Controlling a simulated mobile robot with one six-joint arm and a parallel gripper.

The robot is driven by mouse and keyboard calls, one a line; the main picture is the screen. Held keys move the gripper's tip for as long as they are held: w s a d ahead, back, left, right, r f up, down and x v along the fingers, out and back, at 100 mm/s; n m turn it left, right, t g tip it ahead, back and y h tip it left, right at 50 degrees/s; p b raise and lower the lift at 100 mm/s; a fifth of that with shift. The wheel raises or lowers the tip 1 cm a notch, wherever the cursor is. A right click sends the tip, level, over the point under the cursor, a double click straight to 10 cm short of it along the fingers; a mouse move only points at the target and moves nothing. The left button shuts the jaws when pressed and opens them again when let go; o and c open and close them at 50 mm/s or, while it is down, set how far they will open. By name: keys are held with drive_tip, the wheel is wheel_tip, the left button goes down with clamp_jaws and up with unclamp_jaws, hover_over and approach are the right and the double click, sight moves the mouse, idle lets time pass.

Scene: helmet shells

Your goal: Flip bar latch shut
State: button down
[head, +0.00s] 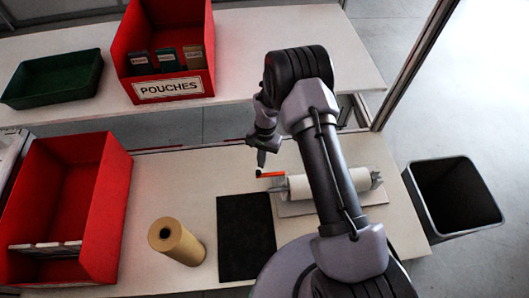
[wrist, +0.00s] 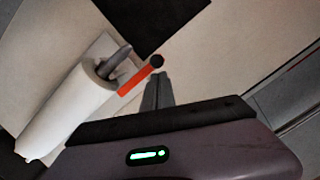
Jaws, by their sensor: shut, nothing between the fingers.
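The bar latch shows as an orange lever (head: 271,174) with a dark knob at the left end of a roll holder. In the wrist view the lever (wrist: 135,80) slants from the roll's end up to its dark round knob (wrist: 157,61). A white roll (head: 305,185) lies on the holder's bar, partly behind my arm; it also shows in the wrist view (wrist: 62,115). My gripper (head: 262,158) is shut and empty, just above and behind the lever. In the wrist view its fingertips (wrist: 157,78) are close beside the knob; I cannot tell whether they touch it.
A black mat (head: 245,237) lies left of the holder. A tan roll (head: 176,241) stands upright farther left, beside a red bin (head: 108,205). A dark waste bin (head: 456,195) stands at right.

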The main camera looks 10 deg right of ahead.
drive_tip(key=shift+s+a, duration=0.1)
drive_tip(key=shift+s, duration=0.15)
idle(0.3)
